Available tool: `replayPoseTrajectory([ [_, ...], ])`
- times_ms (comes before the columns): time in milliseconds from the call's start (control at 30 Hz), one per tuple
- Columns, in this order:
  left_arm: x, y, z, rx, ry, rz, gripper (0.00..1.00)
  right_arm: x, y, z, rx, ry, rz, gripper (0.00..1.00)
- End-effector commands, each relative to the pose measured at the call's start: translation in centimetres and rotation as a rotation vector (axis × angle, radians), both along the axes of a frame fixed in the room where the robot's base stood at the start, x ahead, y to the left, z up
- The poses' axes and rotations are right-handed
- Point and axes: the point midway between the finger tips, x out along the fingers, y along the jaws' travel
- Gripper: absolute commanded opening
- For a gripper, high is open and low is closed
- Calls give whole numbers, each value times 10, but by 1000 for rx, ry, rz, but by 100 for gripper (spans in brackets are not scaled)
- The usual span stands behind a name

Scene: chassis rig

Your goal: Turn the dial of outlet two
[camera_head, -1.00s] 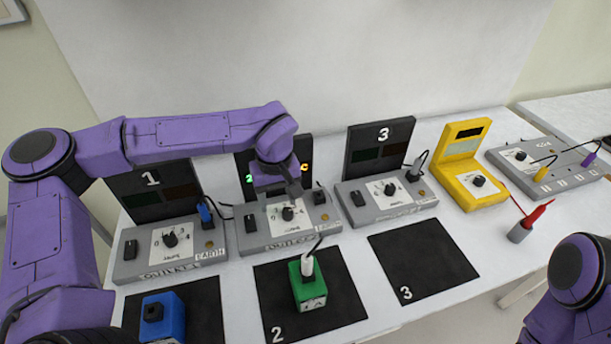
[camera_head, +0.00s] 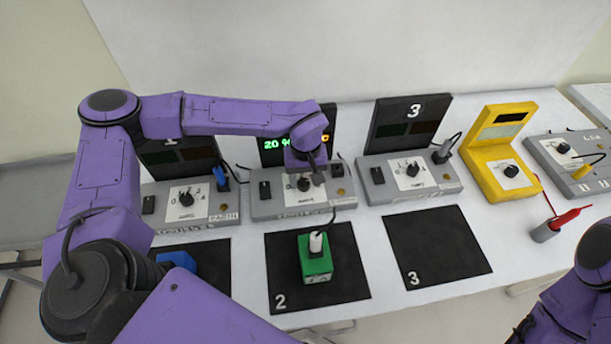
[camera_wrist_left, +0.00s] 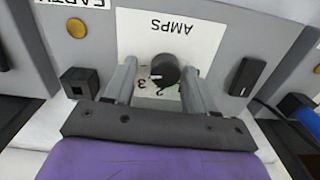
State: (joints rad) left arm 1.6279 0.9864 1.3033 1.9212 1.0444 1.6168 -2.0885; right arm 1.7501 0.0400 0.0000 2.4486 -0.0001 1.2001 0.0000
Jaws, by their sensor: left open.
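Outlet two is the grey middle box (camera_head: 262,209), with a black display (camera_head: 270,152) behind it showing green "20 %" text and an orange mark, partly hidden by my arm. Its black dial (camera_head: 304,184) sits on a white label and also shows in the left wrist view (camera_wrist_left: 165,70), by the word AMPS and numbers. My left gripper (camera_head: 318,175) is over the dial. In the left wrist view its two fingers (camera_wrist_left: 159,80) stand open, one on each side of the dial. Whether they touch it I cannot tell. My right gripper is out of view.
Outlet one (camera_head: 205,215) and outlet three (camera_head: 440,187) flank it, with a yellow meter (camera_head: 483,158) further right. A green block (camera_head: 316,266) with a plug stands on mat two (camera_head: 350,285). Mat three (camera_head: 435,250) is empty. A switch (camera_wrist_left: 247,76) is beside the dial.

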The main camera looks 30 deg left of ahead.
Motion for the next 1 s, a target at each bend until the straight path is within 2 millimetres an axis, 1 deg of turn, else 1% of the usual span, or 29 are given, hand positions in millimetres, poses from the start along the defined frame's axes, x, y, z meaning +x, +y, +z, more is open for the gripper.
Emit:
replayPoseTrajectory([
  [133, 1, 2, -1, 2, -1, 3, 59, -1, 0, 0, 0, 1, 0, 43],
  [167, 1, 2, -1, 2, -1, 3, 49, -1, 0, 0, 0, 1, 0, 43],
  [200, 1, 2, -1, 2, -1, 3, 36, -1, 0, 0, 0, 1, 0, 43],
  [267, 0, 2, -1, 2, -1, 3, 17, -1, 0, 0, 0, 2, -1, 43],
  [300, 0, 2, -1, 2, -1, 4, 4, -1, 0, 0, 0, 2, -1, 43],
  [667, 1, 2, 0, 3, -4, 34, 3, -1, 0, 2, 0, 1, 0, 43],
  [867, 1, 3, 1, 6, -4, 133, 3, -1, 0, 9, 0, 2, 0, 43],
  [1000, 1, 3, 1, 7, -4, 245, 3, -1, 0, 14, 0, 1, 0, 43],
])
